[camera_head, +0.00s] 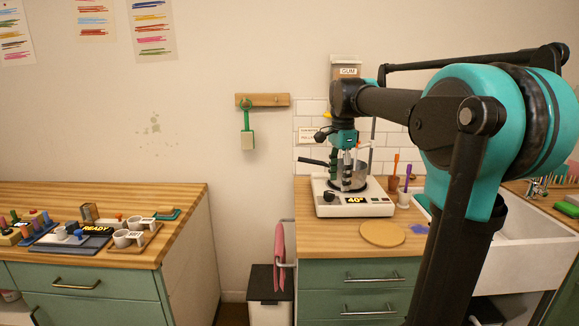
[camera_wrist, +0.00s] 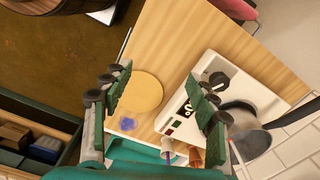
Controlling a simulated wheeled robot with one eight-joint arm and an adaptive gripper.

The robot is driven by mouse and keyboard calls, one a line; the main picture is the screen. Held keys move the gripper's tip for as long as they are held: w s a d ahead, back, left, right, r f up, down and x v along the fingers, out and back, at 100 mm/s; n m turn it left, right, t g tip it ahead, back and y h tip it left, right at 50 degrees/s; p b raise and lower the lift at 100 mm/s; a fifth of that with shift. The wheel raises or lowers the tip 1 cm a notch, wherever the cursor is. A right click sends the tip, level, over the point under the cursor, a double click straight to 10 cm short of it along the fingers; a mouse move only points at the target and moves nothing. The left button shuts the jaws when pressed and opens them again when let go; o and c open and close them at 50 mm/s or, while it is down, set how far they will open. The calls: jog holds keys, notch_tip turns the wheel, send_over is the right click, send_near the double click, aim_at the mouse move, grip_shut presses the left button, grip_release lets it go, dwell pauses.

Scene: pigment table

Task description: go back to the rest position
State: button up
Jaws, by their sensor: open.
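My gripper (camera_head: 341,168) hangs at the end of my arm, pointing down in front of or over the white hotplate (camera_head: 322,203) on the right counter. In the wrist view my gripper (camera_wrist: 158,76) has its two green-padded fingers spread wide, with nothing between them. A metal pot (camera_head: 361,172) with a dark handle sits on the hotplate and is partly hidden by the fingers. In the wrist view the pot (camera_wrist: 246,128) lies beyond the right finger; I cannot tell whether they touch. The hotplate display reads 40°.
A round wooden board (camera_head: 382,234) lies at the counter's front, beside a blue smudge (camera_head: 419,229). Cups with tools (camera_head: 404,198) stand right of the hotplate, near the sink (camera_head: 520,252). The left counter (camera_head: 150,197) holds cups and a READY sign. A floor gap separates the counters.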

jog(key=s+f+n, duration=0.2)
jog(key=f, duration=0.2)
jog(key=s+d+f+n+t, duration=0.1)
jog(key=s+f+n, duration=0.1)
jog(key=f, duration=0.3)
jog(key=s+d+f+n, duration=0.1)
jog(key=s+f+n, duration=0.1)
jog(key=f, duration=0.2)
jog(key=shift+s+d+f+t, duration=0.1)
jog(key=shift+s+f+t, duration=0.1)
jog(key=shift+s+t, duration=0.15)
jog(key=s+d+f+n+t, duration=0.2)
jog(key=s+f+n, duration=0.6)
jog(key=s+f, duration=0.6)
jog(key=shift+s+f+n, duration=0.3)
jog(key=shift+s+f, duration=0.1)
jog(key=shift+f, duration=0.5)
